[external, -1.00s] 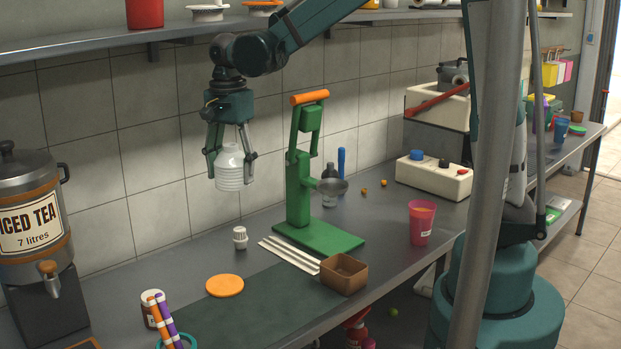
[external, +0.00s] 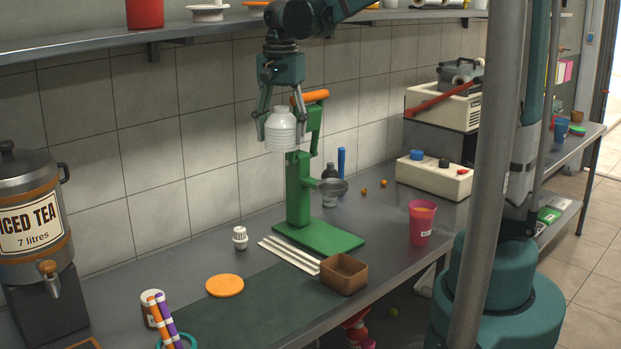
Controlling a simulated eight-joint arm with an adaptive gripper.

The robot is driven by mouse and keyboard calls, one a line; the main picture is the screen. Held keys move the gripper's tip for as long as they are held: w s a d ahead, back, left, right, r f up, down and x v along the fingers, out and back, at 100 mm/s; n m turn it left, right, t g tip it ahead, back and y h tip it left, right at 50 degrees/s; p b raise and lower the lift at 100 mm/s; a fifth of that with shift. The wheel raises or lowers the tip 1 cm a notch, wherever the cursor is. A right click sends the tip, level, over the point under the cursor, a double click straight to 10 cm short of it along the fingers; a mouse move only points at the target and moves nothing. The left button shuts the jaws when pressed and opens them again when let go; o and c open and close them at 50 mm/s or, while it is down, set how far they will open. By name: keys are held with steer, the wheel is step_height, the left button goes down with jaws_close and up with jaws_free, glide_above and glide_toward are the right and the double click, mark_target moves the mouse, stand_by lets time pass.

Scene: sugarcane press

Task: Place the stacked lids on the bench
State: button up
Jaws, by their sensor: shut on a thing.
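My gripper (external: 281,126) is shut on a white ribbed stack (external: 281,130), which looks like the stacked lids. It holds the stack upright in the air, well above the bench (external: 205,262), in front of the upper part of the green press (external: 298,190). The fingers grip the stack from both sides. The press's orange handle (external: 312,97) is just behind and to the right of the gripper. I cannot tell how far the stack is from the press.
An orange disc (external: 225,286), a small white fluted piece (external: 240,237), pale strips (external: 290,255) and a brown box (external: 344,274) lie on the bench. A pink cup (external: 421,222) stands to the right. An iced tea dispenser (external: 30,215) stands left. A shelf (external: 100,42) runs above.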

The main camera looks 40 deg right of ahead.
steer(key=s+d+r, duration=0.2)
steer(key=d+r, duration=0.1)
steer(key=d, duration=0.4)
steer(key=s+d+r, duration=0.2)
steer(key=d+r, duration=0.1)
steer(key=d, duration=0.4)
steer(key=w+d+f+m, duration=0.1)
steer(key=d+f+m, duration=0.25)
steer(key=d, duration=0.75)
steer(key=w+d+f+m, duration=0.2)
steer(key=d+f+m, duration=0.15)
steer(key=d, duration=0.75)
steer(key=s+d+f+m+b, duration=0.1)
steer(key=s+d+f+m, duration=0.1)
steer(key=d+f+m, duration=0.5)
steer(key=s+d+f+m+b, duration=0.1)
steer(key=d+f+m, duration=0.7)
steer(key=d+f, duration=0.8)
steer(key=shift+s+d+f, duration=0.35)
steer(key=shift+s+d, duration=0.05)
steer(key=shift+d, duration=1.05)
steer(key=shift+f, duration=0.1)
steer(key=shift+f+b, duration=0.35)
steer(key=shift+f, duration=2.65)
steer(key=shift+f, duration=0.1)
steer(key=shift+f, duration=1.8)
